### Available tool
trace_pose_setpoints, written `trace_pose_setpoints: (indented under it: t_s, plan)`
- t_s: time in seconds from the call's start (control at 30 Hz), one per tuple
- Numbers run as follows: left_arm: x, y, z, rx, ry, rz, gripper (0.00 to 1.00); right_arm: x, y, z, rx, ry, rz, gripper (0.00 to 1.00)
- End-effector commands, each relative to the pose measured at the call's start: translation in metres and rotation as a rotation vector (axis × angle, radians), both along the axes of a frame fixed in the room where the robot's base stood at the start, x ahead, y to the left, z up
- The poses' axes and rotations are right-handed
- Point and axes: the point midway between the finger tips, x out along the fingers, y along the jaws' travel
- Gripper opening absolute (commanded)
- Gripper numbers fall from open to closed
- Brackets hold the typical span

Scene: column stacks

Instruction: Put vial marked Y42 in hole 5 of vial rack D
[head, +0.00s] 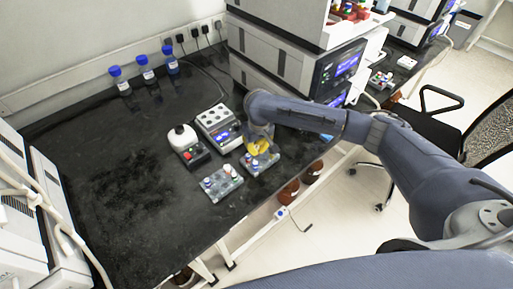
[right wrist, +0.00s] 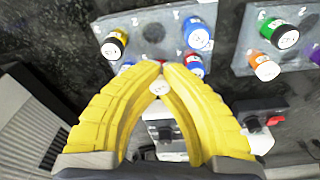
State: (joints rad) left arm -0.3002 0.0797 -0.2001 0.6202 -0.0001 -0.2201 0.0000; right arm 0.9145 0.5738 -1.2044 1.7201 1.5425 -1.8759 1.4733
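My right gripper (head: 261,148) is low over the right-hand vial rack (head: 266,168) in the head view. In the right wrist view its yellow fingers (right wrist: 162,72) close together around a vial, whose small white marked top (right wrist: 158,88) shows between them. I cannot read its mark, and its body is hidden. The rack beyond the fingertips (right wrist: 152,14) holds a yellow-banded vial (right wrist: 113,46) and several blue ones, such as one at upper right (right wrist: 196,36). A second rack (head: 219,195) stands beside it. The rack letters are unreadable. My left gripper is out of view.
A white device with a red button (head: 191,151) and a white block with holes (head: 216,122) stand behind the racks. Three blue-capped bottles (head: 146,68) stand by the wall. A large instrument (head: 282,62) is at the back. The bench is clear at left; its front edge is close.

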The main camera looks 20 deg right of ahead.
Motion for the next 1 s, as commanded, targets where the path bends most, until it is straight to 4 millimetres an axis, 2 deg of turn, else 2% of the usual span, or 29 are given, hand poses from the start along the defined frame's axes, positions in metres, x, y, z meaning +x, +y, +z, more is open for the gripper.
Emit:
trace_pose_setpoints:
  t_s: [0.97,1.0]
  plan:
    - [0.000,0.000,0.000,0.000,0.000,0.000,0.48,0.000,0.000,-0.012,0.000,0.000,0.000,0.00]
    - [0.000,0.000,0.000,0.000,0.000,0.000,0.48,0.000,0.000,-0.012,0.000,0.000,0.000,0.07]
